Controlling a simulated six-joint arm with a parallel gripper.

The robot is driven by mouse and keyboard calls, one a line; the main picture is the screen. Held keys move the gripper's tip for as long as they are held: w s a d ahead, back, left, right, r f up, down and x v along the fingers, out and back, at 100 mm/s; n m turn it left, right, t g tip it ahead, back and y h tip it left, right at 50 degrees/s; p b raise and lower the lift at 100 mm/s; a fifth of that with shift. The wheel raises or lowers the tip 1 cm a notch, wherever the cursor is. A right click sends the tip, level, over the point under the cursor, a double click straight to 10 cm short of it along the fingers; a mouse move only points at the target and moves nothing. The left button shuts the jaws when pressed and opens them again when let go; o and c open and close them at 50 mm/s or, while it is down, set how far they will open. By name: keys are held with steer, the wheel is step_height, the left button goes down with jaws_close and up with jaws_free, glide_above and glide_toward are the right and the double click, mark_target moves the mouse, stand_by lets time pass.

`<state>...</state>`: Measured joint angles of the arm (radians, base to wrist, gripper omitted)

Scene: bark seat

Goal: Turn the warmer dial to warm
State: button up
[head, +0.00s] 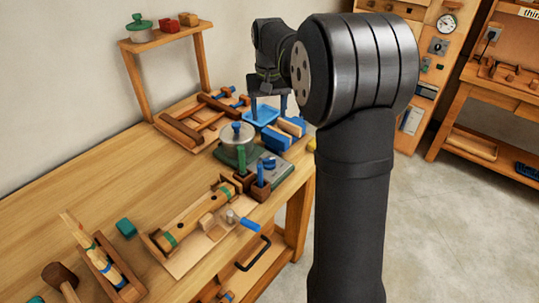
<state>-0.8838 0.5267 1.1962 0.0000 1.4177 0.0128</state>
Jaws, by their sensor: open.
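The warmer (283,168) is a grey-green base near the front right edge of the wooden bench. A lidded pot (237,140) with a blue knob stands on its left part. A small blue dial (269,162) sits on the right part of the base; its setting is too small to read. My gripper (268,104) is beyond the warmer, pointing down above the blue tray area. Its two fingers are apart, with nothing seen between them. It is clear of the dial.
A dark holder (260,192) with a blue-handled item stands close in front of the warmer. A blue tray (262,116) and wooden blocks lie behind it. A wooden jig (190,222) lies at the front.

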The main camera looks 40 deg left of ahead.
mark_target(269, 159)
step_height(269, 159, down, 17)
steer(key=shift+f, duration=0.1)
stand_by(0.4)
steer(key=shift+c, duration=0.4)
steer(key=c, duration=0.9)
steer(key=shift+m, duration=1)
steer(key=o, duration=1)
